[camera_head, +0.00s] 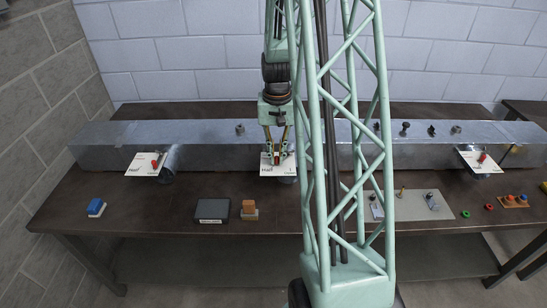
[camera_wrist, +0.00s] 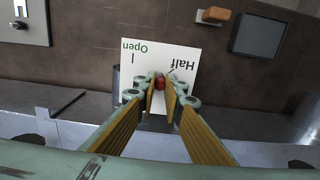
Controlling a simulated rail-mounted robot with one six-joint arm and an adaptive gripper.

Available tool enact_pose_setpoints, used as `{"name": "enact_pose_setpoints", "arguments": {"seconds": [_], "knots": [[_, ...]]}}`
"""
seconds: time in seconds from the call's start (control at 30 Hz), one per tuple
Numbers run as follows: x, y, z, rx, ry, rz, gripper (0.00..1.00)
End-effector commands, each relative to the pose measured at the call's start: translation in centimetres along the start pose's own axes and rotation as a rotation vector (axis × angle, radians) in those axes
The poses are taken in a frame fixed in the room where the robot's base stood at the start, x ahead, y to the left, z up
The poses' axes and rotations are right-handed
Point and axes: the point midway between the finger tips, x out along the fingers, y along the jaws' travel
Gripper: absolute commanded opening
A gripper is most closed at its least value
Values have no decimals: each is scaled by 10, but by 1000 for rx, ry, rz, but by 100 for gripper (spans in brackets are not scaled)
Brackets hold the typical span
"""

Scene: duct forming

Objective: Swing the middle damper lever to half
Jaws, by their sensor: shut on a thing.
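The middle damper lever has a red knob (camera_wrist: 160,81) that shows between my fingertips in the wrist view. My gripper (camera_wrist: 160,88) is shut on this knob; in the head view my gripper (camera_head: 277,158) reaches down over the middle card. The middle damper card (camera_wrist: 150,48) is white, with "Open" and "Half" printed on it. The same middle card (camera_head: 267,171) shows in the head view at the front of the duct. The fingers hide most of the lever, and I cannot tell exactly which mark it points to.
The metal duct (camera_head: 215,137) runs along the bench (camera_head: 120,210). A left damper card (camera_head: 143,164) and a right one (camera_head: 480,162) each have a red-knobbed lever. A dark box (camera_head: 211,210), an orange-brown block (camera_head: 249,208) and a blue block (camera_head: 96,207) lie at the front.

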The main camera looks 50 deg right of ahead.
Motion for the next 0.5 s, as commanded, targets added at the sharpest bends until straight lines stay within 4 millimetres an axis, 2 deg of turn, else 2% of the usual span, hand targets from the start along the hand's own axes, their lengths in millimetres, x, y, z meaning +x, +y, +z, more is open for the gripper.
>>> {"name": "enact_pose_setpoints", "arguments": {"seconds": [0.27, 0.3, 0.43, 0.5], "knots": [[0, 0, 0, 0, 0, 0, 0], [0, 0, 0, 0, 0, 0, 12], [0, 0, 0, 0, 0, 0, 23], [0, 0, 0, -1, 0, 0, 23]]}}
